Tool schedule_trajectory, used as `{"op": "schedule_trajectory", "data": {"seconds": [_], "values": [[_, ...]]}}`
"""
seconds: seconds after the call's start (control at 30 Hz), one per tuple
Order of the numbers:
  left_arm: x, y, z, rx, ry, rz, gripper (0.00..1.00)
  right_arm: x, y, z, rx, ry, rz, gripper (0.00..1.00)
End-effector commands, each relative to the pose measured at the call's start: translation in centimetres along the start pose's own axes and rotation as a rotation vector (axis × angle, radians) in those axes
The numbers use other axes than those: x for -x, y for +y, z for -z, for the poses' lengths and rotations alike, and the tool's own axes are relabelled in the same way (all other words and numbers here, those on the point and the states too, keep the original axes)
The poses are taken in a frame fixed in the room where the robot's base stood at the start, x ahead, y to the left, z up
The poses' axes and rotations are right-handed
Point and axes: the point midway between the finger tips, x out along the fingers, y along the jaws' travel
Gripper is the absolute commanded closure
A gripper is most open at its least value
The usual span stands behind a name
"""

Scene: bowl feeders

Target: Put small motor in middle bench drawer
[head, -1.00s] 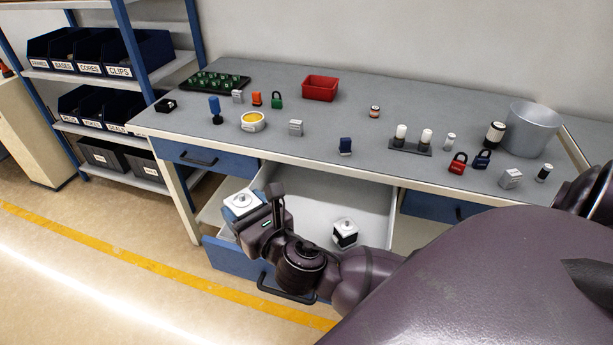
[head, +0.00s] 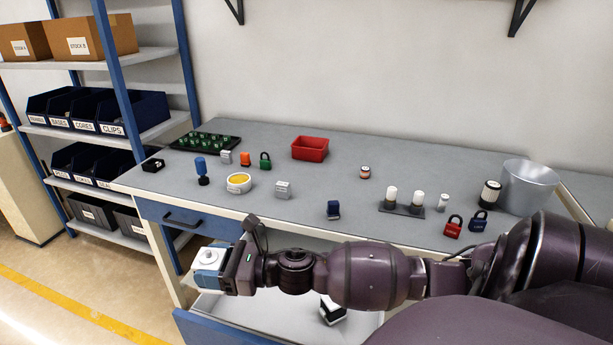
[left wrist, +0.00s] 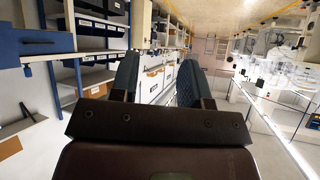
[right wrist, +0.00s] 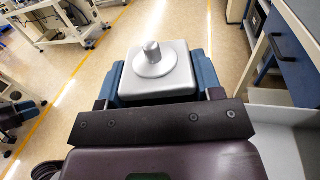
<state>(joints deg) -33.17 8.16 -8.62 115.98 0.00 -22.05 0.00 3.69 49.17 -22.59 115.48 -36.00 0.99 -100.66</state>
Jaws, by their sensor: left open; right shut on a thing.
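My right gripper (head: 212,270) is shut on a motor (head: 207,258), a pale square block with a round boss and stub shaft. The right wrist view shows the motor (right wrist: 152,72) upright between the blue fingers. It is in the air by the bench's left front. The middle bench drawer (head: 240,309) is pulled open below my right arm, which hides part of it. A similar white and black motor (head: 332,311) lies in it.
The bench top (head: 330,178) holds padlocks, small blocks, a red bin (head: 310,148), a green-studded tray (head: 206,142) and a metal bucket (head: 528,187). A closed blue drawer (head: 186,219) is at the left. Shelving with bins stands further left.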

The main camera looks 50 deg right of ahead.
Motion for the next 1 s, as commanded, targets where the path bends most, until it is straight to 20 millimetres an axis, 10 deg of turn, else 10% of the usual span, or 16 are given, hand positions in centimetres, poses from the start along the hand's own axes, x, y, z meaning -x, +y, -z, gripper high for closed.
{"op": "schedule_trajectory", "data": {"seconds": [0.73, 1.0], "values": [[-0.9, 0.2, -1.4, -0.007, -0.017, -0.006, 0.57, 5.1, -6.0, -3.2, 0.002, -0.003, -0.547, 0.89], [-1.4, 0.4, -1.5, -0.009, -0.015, -0.009, 0.57, 5.2, -6.0, 0.5, -0.004, -0.002, -0.558, 0.89]]}}
